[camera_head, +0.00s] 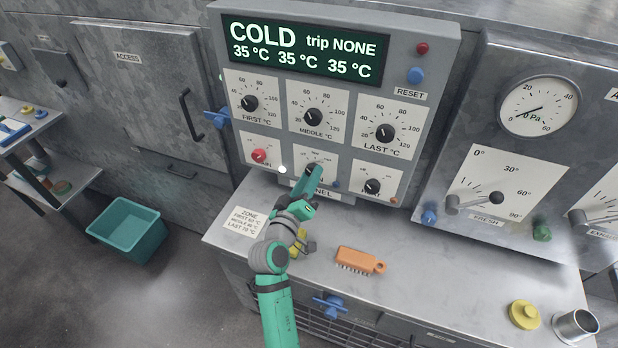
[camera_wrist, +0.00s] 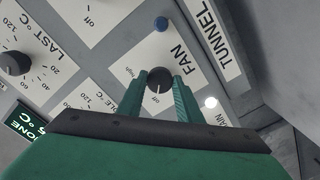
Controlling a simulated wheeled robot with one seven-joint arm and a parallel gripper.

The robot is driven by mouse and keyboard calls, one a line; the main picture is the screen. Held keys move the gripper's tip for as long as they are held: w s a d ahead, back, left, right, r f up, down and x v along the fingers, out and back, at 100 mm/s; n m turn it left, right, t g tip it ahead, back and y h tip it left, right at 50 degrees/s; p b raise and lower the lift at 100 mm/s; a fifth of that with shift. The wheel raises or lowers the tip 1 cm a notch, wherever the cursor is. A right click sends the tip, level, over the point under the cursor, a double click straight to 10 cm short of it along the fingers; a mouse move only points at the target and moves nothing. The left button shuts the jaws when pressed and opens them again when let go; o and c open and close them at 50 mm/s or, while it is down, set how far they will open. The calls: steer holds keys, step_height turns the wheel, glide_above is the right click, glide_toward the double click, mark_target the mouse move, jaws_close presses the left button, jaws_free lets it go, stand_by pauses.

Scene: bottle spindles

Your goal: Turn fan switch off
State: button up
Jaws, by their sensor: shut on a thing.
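The fan switch is a dark round knob (camera_wrist: 159,78) on a white plate marked FAN, with "high" and "off" beside it in the wrist view. A pale mark on the knob appears to face the "off" label, though it is small. My gripper (camera_wrist: 163,84) has one green finger on each side of the knob and is shut on it. In the head view my gripper (camera_head: 312,174) reaches up to the lower middle of the control panel (camera_head: 222,60) and hides most of the fan knob and its label.
Beside the fan plate are a red knob (camera_head: 259,155) on the left and a dark knob (camera_head: 373,186) on the right. Temperature dials (camera_head: 313,117) sit above. An orange brush (camera_head: 358,260) lies on the metal ledge (camera_head: 425,265) below. A blue lever (camera_head: 216,118) juts from the panel's left side.

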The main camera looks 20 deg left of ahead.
steer(key=o, duration=1)
steer(key=shift+o, duration=0.2)
steer(key=s, duration=1.1)
steer(key=shift+a, duration=0.2)
steer(key=shift+a, duration=0.1)
